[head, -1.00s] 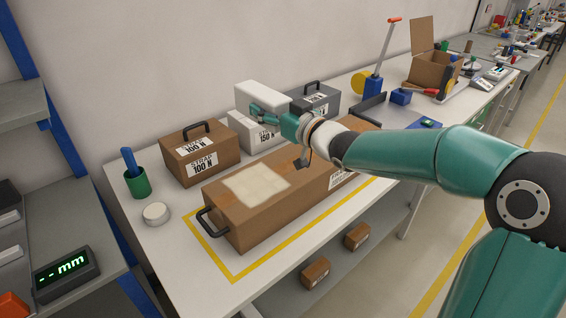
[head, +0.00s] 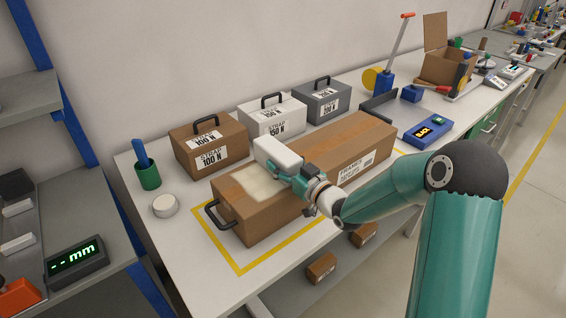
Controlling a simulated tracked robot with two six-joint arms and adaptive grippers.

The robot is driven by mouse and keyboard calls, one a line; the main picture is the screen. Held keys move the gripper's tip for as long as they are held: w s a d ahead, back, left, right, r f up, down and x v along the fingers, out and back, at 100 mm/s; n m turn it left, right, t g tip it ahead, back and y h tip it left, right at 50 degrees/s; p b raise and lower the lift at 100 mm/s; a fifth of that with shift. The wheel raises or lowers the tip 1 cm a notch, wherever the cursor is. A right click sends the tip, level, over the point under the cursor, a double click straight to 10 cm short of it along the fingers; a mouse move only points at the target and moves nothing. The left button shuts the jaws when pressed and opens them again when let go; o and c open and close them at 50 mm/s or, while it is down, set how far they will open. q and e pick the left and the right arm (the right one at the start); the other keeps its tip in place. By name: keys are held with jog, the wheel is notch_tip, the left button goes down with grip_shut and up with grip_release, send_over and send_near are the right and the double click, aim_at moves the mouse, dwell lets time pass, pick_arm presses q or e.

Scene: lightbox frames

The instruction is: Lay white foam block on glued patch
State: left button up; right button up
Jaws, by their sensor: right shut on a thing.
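A long brown carton (head: 330,150) labelled FRAMES lies inside a yellow outline on the bench. A pale glued patch (head: 258,186) covers part of its top near the left end. My right gripper (head: 284,172) is shut on the white foam block (head: 277,151). The block is over the back right part of the patch and hides some of it. I cannot tell whether the block touches the carton top. My left gripper is not in view.
Strap boxes with handles, one brown (head: 210,150), one white (head: 272,119) and one grey (head: 322,101), stand behind the carton. A green cup (head: 147,176) and a white round tub (head: 165,206) stand at the left. A blue device (head: 429,130) lies at the right.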

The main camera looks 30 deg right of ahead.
jog(key=shift+s, duration=0.1)
jog(key=shift+f, duration=0.15)
jog(key=o, duration=1)
jog(key=shift+o, duration=0.2)
jog(key=s+b, duration=0.3)
jog(key=s, duration=0.9)
jog(key=shift+d, duration=0.4)
